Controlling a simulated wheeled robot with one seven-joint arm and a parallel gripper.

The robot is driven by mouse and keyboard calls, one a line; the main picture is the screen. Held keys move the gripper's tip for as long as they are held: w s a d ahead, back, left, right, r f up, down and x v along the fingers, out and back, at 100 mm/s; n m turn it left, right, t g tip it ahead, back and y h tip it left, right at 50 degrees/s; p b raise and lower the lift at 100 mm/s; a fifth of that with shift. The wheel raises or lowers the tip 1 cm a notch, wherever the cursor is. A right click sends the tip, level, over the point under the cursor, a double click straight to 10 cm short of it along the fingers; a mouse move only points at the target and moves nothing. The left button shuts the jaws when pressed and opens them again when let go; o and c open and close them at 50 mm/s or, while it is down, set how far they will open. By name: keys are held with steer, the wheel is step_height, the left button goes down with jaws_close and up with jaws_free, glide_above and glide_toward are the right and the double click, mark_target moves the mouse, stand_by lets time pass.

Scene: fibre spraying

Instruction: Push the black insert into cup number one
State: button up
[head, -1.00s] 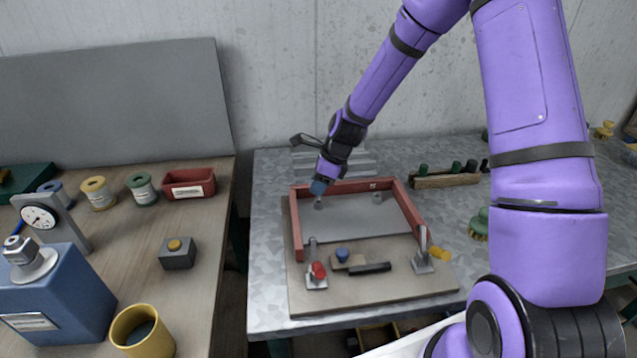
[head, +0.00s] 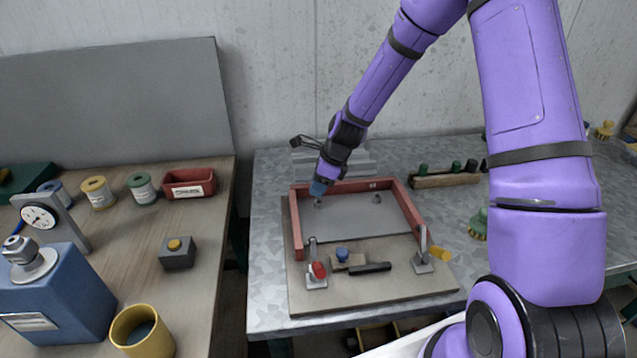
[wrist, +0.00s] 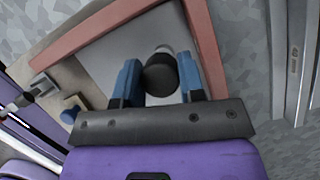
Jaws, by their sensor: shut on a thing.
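My gripper (head: 318,190) points down inside the red frame, near its back left corner. In the wrist view, my gripper (wrist: 158,76) has its blue fingers shut on a dark round piece, which looks like the black insert (wrist: 160,78). A light grey cup (wrist: 163,49) shows just beyond the insert, partly hidden by it. In the head view this cup (head: 319,203) is right under the fingertips. I cannot tell how far the insert sits in the cup. A second grey cup (head: 377,198) stands to the right; no number is readable on either.
The plate's middle is clear.

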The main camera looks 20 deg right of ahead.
steer(key=shift+f, duration=1.35)
steer(key=o, duration=1)
steer(key=v, duration=1)
steer(key=shift+r, duration=0.4)
steer(key=shift+d, duration=0.15)
